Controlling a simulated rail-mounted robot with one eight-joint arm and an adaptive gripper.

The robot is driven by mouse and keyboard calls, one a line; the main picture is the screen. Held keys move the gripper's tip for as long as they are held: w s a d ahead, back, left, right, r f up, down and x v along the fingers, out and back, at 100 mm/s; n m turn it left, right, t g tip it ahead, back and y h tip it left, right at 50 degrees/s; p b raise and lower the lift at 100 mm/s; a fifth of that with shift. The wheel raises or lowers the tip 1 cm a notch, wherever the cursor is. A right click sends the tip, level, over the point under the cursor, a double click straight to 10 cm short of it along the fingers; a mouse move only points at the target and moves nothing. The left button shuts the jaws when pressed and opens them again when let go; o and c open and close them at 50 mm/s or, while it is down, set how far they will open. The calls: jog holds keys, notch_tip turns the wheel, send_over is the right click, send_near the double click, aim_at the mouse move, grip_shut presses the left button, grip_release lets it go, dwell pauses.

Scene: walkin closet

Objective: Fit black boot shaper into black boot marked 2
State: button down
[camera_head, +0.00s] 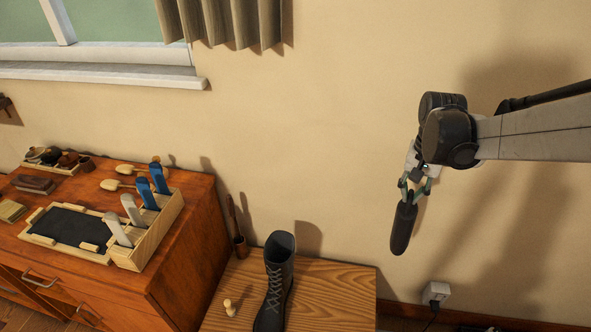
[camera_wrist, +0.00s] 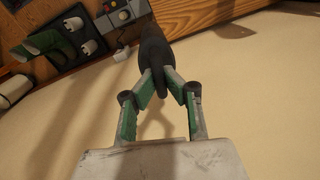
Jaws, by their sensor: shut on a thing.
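The black boot shaper (camera_head: 404,226) hangs from my gripper (camera_head: 415,184), long and nearly upright in the air to the right of the bench. In the wrist view, the fingertips (camera_wrist: 158,78) are closed on the dark shaper (camera_wrist: 153,50), which extends away from them. A black lace-up boot (camera_head: 273,288) stands upright on the wooden bench, its opening facing up. My gripper is above and to the right of the boot, well apart from it. No number mark is readable on the boot.
A wooden rack (camera_head: 158,238) with blue and pale upright shapers stands on the red-brown cabinet (camera_head: 188,262) at left. A wall outlet (camera_head: 436,291) is low at right.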

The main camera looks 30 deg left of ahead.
jog(key=s+a+r+p, duration=0.1)
jog(key=s+a, duration=0.4)
jog(key=a, duration=0.5)
jog(key=s+a+r+n+p, duration=0.15)
jog(key=s+a, duration=0.35)
jog(key=a, duration=0.6)
jog(key=s+a+r+p, duration=0.1)
jog(key=s+a, duration=0.3)
jog(key=a, duration=0.6)
notch_tip(320, 180, down, 25)
jog(key=b, duration=1.3)
jog(key=shift+s, duration=0.2)
jog(key=shift+a, duration=0.1)
jog(key=c, duration=1.3)
grip_release()
jog(key=shift+o, duration=0.2)
jog(key=shift+r, duration=0.2)
